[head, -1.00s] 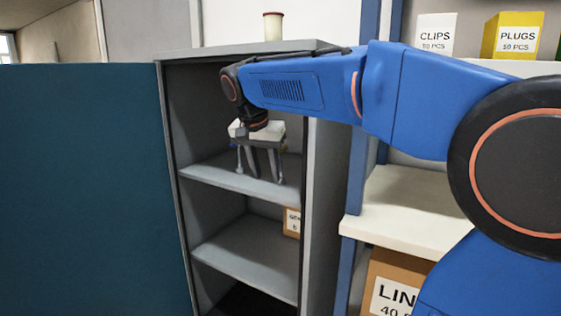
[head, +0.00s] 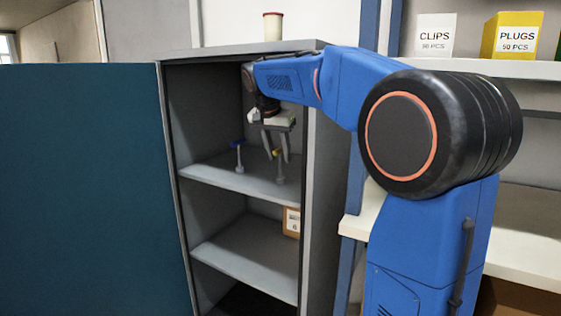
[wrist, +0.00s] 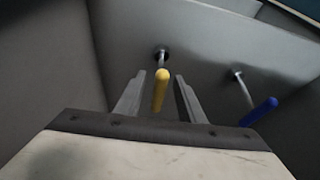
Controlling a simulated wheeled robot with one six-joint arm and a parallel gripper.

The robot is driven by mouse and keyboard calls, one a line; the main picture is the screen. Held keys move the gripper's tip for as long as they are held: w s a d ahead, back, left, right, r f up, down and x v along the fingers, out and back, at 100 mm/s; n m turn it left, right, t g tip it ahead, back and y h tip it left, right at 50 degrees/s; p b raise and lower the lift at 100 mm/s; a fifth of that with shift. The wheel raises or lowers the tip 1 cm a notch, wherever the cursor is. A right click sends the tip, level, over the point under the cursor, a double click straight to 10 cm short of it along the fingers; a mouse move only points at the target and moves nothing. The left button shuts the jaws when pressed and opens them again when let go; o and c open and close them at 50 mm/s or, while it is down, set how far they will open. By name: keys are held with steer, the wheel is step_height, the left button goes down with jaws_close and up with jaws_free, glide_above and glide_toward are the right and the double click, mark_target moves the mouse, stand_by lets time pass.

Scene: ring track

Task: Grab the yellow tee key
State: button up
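The yellow tee key (head: 278,152) stands upright on the cabinet's upper inner shelf (head: 225,176), its yellow handle on top of a thin grey stem. In the wrist view its yellow handle (wrist: 161,92) lies between my two fingers, with visible gaps on both sides. My gripper (head: 279,160) points down at it with fingers apart; the fingers also show in the wrist view (wrist: 160,78). A blue tee key (head: 238,144) stands to the left on the same shelf; in the wrist view its blue handle (wrist: 259,111) is at the right, outside the fingers.
The grey cabinet's side wall (head: 323,190) stands close to the right of my gripper. A small labelled box (head: 291,222) is on the lower shelf. A pale cylinder (head: 273,27) stands on the cabinet top. A teal partition (head: 80,190) is at left.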

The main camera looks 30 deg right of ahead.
mark_target(281, 157)
steer(key=shift+w+d, duration=0.25)
steer(key=shift+d, duration=0.05)
steer(key=shift+x, duration=2.55)
jaws_close()
